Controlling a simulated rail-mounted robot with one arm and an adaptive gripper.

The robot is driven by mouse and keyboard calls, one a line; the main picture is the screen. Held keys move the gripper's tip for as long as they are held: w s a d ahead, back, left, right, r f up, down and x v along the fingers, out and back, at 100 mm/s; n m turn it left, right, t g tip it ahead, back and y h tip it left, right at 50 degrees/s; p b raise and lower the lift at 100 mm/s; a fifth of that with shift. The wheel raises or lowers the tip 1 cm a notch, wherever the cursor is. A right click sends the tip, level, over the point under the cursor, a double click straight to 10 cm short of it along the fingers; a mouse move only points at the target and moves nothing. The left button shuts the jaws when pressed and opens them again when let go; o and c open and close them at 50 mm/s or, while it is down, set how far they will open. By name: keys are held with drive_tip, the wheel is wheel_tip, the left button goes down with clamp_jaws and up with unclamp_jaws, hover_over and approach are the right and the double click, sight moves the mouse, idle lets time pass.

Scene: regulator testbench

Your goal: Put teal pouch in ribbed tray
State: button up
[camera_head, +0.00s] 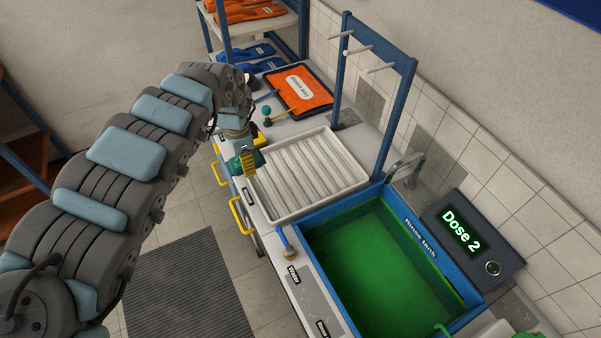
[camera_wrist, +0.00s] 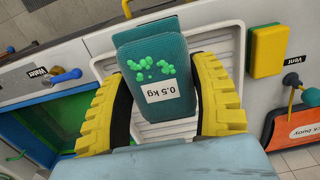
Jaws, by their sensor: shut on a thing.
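My gripper (camera_head: 248,162) is shut on the teal pouch (camera_wrist: 160,66), with one yellow ribbed finger on each side of it. The pouch carries a white label reading 0.5 kg and a cluster of green dots. In the head view, only a little teal (camera_head: 235,166) shows beside the fingers. The white ribbed tray (camera_head: 312,172) lies on the counter just right of my gripper. In the wrist view, the tray (camera_wrist: 232,42) is behind the pouch, which hides much of it. The pouch appears held near the tray's left edge in the head view; its height is unclear.
A blue-framed tank (camera_head: 372,262) of green liquid adjoins the tray. A blue post frame with pegs (camera_head: 384,57) stands behind the tray. An orange packet (camera_head: 299,89) lies beyond it. Yellow handles (camera_head: 243,218) stick out in front, and a water valve (camera_head: 288,250) stands near the tray.

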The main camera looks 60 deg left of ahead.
drive_tip(key=shift+w+f+b, duration=0.95)
drive_tip(key=shift+w+f, duration=0.6)
drive_tip(key=shift+w, duration=1.75)
hover_over(291, 177)
drive_tip(key=s, duration=0.1)
drive_tip(key=shift+f, duration=2.7)
drive_tip(key=shift+w+a+f, duration=0.15)
drive_tip(key=shift+w+f, duration=0.05)
drive_tip(key=shift+w, duration=0.1)
drive_tip(key=shift+w+f, duration=0.3)
drive_tip(key=shift+f, duration=0.3)
drive_tip(key=shift+s+f, duration=0.1)
drive_tip(key=shift+f, duration=1.3)
drive_tip(key=shift+f+b, duration=0.15)
drive_tip(key=shift+b, duration=0.15)
drive_tip(key=o, duration=1.3)
drive_tip(key=shift+c, duration=0.2)
